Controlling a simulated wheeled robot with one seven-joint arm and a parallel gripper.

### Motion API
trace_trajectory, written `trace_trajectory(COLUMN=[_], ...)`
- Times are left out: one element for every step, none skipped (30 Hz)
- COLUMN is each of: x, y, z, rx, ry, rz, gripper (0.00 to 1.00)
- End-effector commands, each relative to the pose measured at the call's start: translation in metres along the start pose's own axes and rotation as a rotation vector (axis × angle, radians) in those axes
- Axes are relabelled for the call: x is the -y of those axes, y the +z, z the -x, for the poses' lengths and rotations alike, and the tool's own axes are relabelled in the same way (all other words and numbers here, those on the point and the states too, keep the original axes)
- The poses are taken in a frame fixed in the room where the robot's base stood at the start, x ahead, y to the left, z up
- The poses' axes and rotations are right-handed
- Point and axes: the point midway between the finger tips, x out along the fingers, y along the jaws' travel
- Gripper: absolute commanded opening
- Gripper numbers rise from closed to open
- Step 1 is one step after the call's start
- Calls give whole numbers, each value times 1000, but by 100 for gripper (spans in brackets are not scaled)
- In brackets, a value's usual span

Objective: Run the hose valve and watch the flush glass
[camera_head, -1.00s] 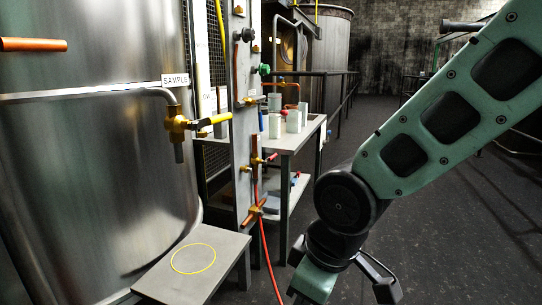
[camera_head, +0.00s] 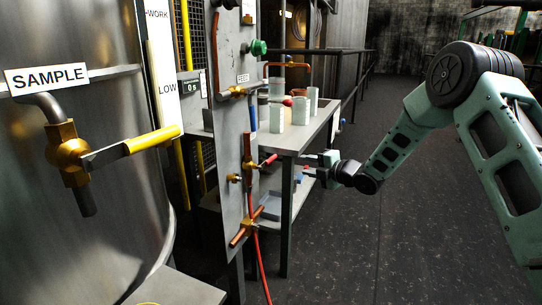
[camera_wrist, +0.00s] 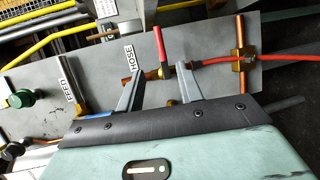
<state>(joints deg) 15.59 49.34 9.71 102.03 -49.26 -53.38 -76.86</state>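The hose valve has a red lever (camera_head: 268,160) on the grey upright panel (camera_head: 230,150), and the lever points out to the right. In the wrist view the red lever (camera_wrist: 160,46) sits on a brass body beside the HOSE label (camera_wrist: 130,63). My gripper (camera_head: 308,166) is stretched out to the right of the panel. In the wrist view its two fingers (camera_wrist: 160,72) are apart, with the lever between them in the picture. No grip on it shows, and I cannot tell the remaining depth. I cannot pick out the flush glass with certainty.
A yellow-handled sample valve (camera_head: 70,155) juts from the steel tank (camera_head: 60,110) at left. A grey table (camera_head: 297,140) with pale containers stands behind the panel. A red hose (camera_head: 260,260) hangs below. A small display (camera_head: 191,88) is behind. Open floor (camera_head: 345,240) lies at right.

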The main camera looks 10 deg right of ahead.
Motion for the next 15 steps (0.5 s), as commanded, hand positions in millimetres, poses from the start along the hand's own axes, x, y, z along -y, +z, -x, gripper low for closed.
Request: trace_trajectory(x=[0, 0, 0, 1, 1, 1, 1, 2, 1, 1, 1, 1, 1, 2, 1], y=[0, 0, -1, -1, -1, -1, -1, -1, -1, -1, -1, -1, -1, -1, -2], z=[-4, -6, -11, -15, -20, -27, -33, -39, -48, -54, -61, -69, -75, -82, -90], rx=[-2, -3, -4, -4, -3, -3, -3, -3, -4, -3, -3, -2, -2, -2, -2], ry=[4, 5, 5, 5, 5, 5, 5, 4, 5, 4, 5, 4, 4, 4, 5], rz=[4, 5, 4, 3, 4, 3, 3, 3, 3, 2, 1, 2, 2, 1, 1], gripper=[36, 36, 36, 36, 36, 36, 36, 36, 36, 36, 36, 36, 36, 36, 36])
